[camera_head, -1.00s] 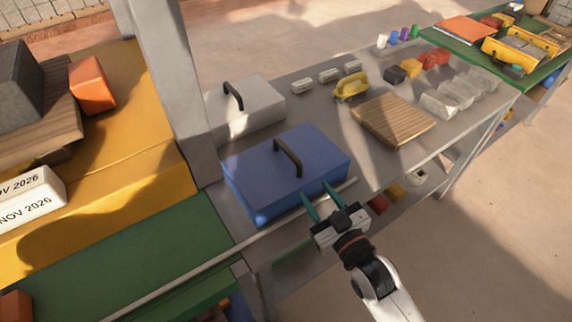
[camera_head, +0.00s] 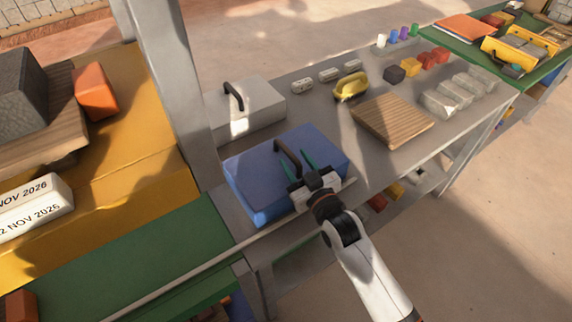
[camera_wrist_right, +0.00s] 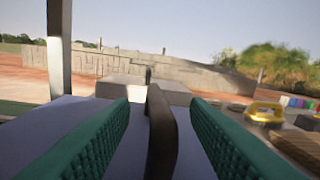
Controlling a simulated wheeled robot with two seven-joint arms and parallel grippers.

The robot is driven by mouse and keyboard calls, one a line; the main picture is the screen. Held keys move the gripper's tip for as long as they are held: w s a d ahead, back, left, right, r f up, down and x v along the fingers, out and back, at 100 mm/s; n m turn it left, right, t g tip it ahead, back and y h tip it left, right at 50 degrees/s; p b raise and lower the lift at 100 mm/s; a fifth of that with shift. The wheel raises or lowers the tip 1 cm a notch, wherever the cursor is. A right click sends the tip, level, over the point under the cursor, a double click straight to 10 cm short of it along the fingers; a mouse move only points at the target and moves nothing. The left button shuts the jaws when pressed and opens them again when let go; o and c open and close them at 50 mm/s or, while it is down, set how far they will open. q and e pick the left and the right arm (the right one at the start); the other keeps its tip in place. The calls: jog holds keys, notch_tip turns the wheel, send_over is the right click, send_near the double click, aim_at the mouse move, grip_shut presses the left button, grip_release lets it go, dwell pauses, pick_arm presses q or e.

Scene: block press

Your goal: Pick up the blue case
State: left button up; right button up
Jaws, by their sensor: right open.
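The blue case (camera_head: 252,180) lies flat on the grey table, with a dark arched handle (camera_head: 289,160) on its top. My right gripper (camera_head: 300,167) is over the case's right half, with its green fingers open at the handle. In the right wrist view the handle (camera_wrist_right: 161,135) stands upright between the two open fingers, with a gap on each side. The blue case's top (camera_wrist_right: 135,150) shows pale below it. My left gripper is in neither view.
A grey case (camera_head: 258,106) with a dark handle stands just behind the blue case. A wooden board (camera_head: 393,120) and a yellow tool (camera_head: 350,86) lie to the right. A grey post (camera_head: 172,80) rises at the left, beside a yellow surface (camera_head: 130,180).

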grip_shut()
jog(key=shift+r, duration=0.2)
